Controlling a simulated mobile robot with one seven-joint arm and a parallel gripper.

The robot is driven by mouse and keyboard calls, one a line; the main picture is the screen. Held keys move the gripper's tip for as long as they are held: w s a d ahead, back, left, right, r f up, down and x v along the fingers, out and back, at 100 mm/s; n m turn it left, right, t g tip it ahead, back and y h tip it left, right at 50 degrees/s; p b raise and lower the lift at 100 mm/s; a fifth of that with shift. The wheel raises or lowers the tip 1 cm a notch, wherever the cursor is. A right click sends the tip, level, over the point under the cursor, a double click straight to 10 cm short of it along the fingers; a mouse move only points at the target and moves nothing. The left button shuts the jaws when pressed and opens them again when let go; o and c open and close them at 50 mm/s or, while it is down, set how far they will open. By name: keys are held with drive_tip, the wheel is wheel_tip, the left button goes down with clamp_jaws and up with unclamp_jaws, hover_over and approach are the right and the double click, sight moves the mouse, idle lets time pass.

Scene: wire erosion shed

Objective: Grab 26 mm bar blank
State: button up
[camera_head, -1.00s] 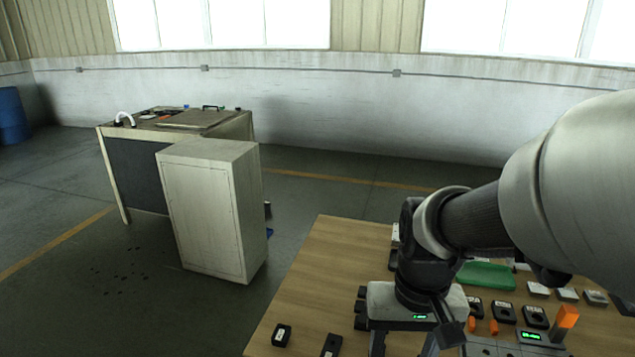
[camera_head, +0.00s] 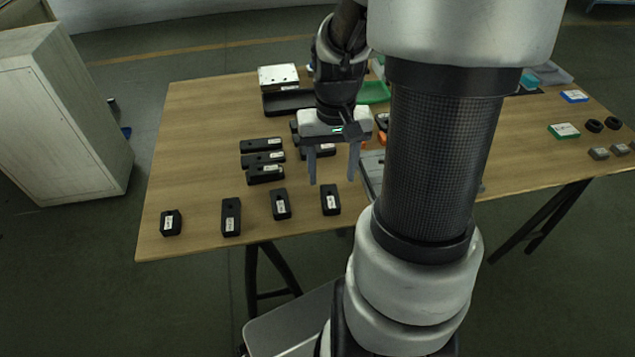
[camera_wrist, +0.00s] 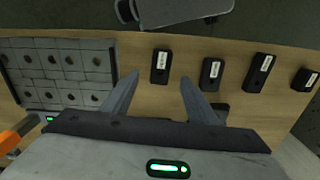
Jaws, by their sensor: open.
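Several black blocks with white labels lie on the wooden table; the labels are too small to read, so I cannot tell which one is the 26 mm bar blank. A front row holds blocks at far left (camera_head: 171,222), left (camera_head: 231,217), middle (camera_head: 280,204) and right (camera_head: 331,200). My gripper (camera_head: 333,168) is open and empty, pointing down above the table behind the right block. In the wrist view that block (camera_wrist: 161,66) shows between and beyond the open fingertips (camera_wrist: 157,88), apart from them. Three more front-row blocks show to its right.
More black blocks (camera_head: 262,145) lie behind the front row, left of my gripper. A dark tray (camera_head: 288,102), a silver plate (camera_head: 278,76) and a green tray (camera_head: 374,92) stand at the back. A grey holed plate (camera_wrist: 60,75) is left in the wrist view. My arm hides the table's middle.

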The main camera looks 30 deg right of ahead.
sight(330, 196)
wheel_tip(330, 196, down, 7)
drive_tip(key=shift+a+b, duration=0.1)
drive_tip(key=shift+b, duration=1.15)
drive_tip(key=shift+r, duration=0.1)
clamp_jaws()
